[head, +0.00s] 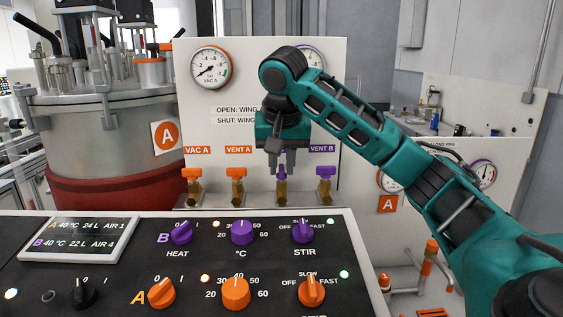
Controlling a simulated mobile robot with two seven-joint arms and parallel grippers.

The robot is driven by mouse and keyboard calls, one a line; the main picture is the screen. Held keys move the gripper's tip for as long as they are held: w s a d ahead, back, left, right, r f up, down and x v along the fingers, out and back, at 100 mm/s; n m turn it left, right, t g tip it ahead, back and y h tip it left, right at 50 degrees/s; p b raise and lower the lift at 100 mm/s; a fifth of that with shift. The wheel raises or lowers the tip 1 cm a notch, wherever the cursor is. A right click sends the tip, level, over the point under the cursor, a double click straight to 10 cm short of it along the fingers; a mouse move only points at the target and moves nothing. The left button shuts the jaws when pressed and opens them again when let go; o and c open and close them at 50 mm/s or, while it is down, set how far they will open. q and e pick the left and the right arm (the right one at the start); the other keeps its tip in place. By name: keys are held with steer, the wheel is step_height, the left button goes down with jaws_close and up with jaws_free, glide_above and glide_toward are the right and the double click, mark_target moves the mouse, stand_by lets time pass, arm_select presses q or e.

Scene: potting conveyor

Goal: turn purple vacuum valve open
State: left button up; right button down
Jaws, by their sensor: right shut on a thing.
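The purple vacuum valve (281,192) is third in the row of brass valves below the white panel. Its label is hidden behind my right arm, and its wing is mostly covered by the fingers, so I cannot tell how it is turned. My right gripper (281,168) points straight down from above and is shut on this valve's purple wing. The purple VENT B valve (325,172) stands just to its right. The orange VENT A valve (236,173) and VAC A valve (192,173) stand to its left. My left gripper is not in view.
The control desk (120,268) with purple and orange knobs lies in front. The white panel (200,110) behind carries the VAC A gauge (211,66) and a purple-rimmed gauge (314,52) partly behind my arm. A steel vessel (100,135) stands at left.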

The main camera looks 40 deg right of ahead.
steer(key=c, duration=1)
jaws_free()
steer(key=shift+c, duration=0.2)
steer(key=v, duration=1.3)
steer(key=shift+f, duration=0.1)
